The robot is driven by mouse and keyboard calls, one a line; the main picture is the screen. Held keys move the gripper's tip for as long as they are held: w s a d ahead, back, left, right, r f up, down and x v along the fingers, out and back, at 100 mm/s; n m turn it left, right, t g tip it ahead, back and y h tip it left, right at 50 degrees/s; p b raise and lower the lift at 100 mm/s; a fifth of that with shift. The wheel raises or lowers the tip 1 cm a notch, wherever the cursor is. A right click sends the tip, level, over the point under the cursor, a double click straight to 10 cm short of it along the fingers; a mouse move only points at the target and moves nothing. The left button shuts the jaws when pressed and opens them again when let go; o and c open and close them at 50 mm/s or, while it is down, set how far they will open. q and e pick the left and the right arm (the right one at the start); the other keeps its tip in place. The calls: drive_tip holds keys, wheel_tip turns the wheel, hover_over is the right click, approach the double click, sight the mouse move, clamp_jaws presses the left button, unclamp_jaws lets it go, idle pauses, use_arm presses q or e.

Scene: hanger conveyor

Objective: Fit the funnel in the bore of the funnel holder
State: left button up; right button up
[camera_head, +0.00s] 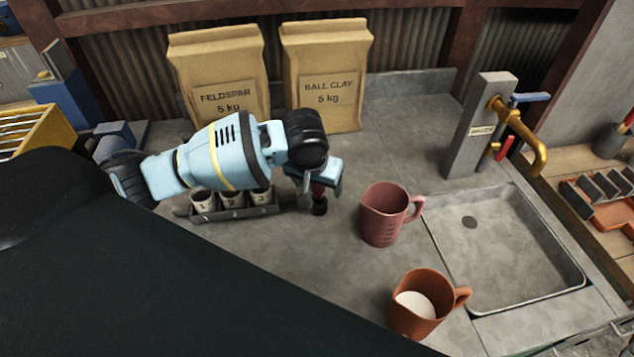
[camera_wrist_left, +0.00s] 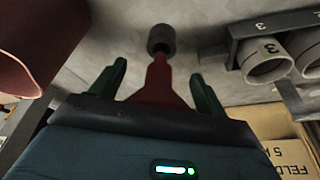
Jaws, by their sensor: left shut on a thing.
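My left gripper (camera_head: 318,184) is over the counter, right of a rack of numbered cups. In the left wrist view its two green fingers (camera_wrist_left: 160,85) stand either side of a red tapered piece (camera_wrist_left: 160,82), which looks like the funnel, and the gripper is shut on it. The narrow end points away from the gripper at a dark grey hollow cylinder (camera_wrist_left: 161,39). My right gripper is not in view.
The cup rack (camera_head: 235,213) is close left of the gripper. A pink jug (camera_head: 381,217) stands to its right, an orange jug (camera_head: 415,318) with white contents nearer the front. A sink (camera_head: 510,245) is at right; two paper bags (camera_head: 328,75) stand behind. A large dark shape hides the lower left.

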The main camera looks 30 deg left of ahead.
sight(316, 191)
use_arm(q)
drive_tip(key=shift+f, duration=1.9)
idle(2.1)
drive_tip(key=o, duration=0.8)
drive_tip(key=o, duration=0.3)
drive_tip(key=shift+o, duration=0.2)
drive_tip(key=shift+v, duration=3.9)
